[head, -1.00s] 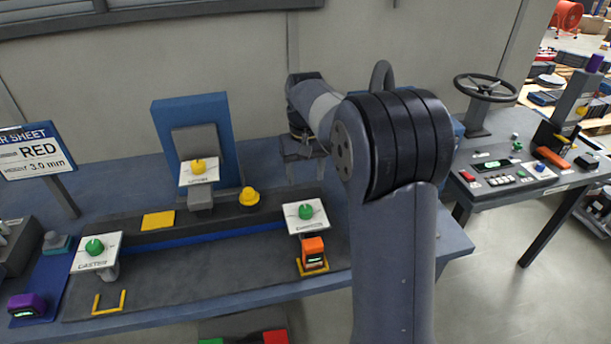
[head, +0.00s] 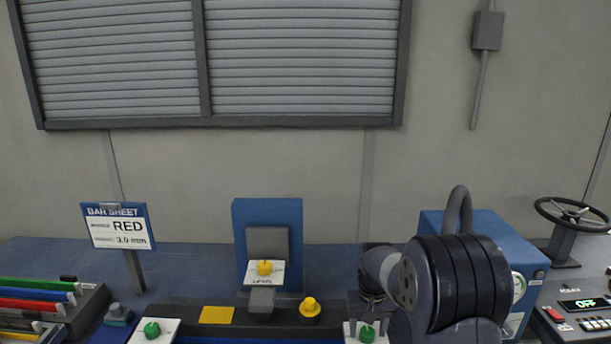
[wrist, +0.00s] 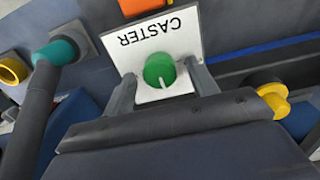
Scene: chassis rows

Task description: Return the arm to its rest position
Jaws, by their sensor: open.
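My arm (head: 462,285) is bent at the right in the head view, its big dark joint in front of a blue machine. My gripper (head: 369,306) points down in front of it, small and partly hidden, just behind a white plate with a green knob (head: 367,333). In the wrist view my gripper (wrist: 160,88) is open, its two fingers apart. A white plate (wrist: 138,45) lettered CASTER, upside down, shows beyond them. Its green knob (wrist: 160,71) appears between the fingers without visible contact; the depth gap cannot be told.
A second green knob (head: 152,330) is at the left front. A yellow knob (head: 264,267) and yellow button (head: 310,306) are centre. A sign (head: 118,226) and coloured bars (head: 38,303) stand left. The blue machine (head: 525,262) and a steering wheel (head: 572,214) are right.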

